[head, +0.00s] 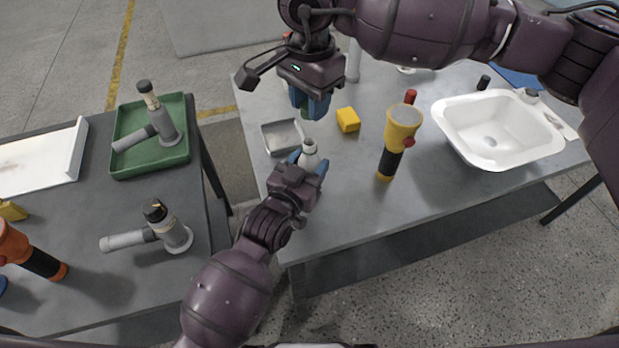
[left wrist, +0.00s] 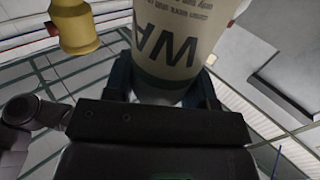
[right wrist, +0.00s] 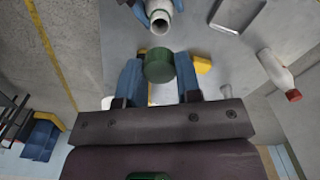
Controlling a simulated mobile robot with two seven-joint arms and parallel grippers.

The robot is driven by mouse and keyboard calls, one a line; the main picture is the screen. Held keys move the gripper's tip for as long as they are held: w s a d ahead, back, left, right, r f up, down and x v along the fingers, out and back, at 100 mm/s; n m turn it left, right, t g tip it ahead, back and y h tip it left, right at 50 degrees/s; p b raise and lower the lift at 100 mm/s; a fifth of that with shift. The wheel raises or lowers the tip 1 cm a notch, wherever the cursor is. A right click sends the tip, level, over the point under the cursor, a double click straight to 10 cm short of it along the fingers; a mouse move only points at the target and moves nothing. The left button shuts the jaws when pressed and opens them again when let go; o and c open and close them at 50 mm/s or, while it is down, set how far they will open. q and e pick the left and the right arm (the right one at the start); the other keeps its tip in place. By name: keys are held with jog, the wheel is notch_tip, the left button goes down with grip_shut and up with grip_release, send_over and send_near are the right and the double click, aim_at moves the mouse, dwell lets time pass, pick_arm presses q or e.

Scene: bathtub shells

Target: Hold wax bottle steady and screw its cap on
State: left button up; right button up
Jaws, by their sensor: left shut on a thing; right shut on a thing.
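The wax bottle (head: 309,157) is pale, with an open neck, and stands near the left end of the right-hand table. My left gripper (head: 307,168) is shut around its body; the left wrist view shows the labelled bottle (left wrist: 172,40) between the fingers. The bottle's open mouth (right wrist: 160,22) shows at the top of the right wrist view. My right gripper (head: 311,104) is shut on the green cap (right wrist: 159,66), above and behind the bottle in the head view. The cap is apart from the bottle's neck.
A metal tray (head: 283,137) and yellow block (head: 348,120) lie near the bottle. A yellow flashlight (head: 400,135) stands to its right, with a white basin (head: 495,130) beyond. A green tray (head: 150,142) sits on the left table. The table's front edge is close to the bottle.

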pick_arm(q)
jog(key=c, duration=0.3)
jog(key=shift+c, duration=0.2)
pick_arm(e)
jog(key=shift+f, duration=2.5)
jog(key=shift+f, duration=0.9)
jog(key=shift+f, duration=0.55)
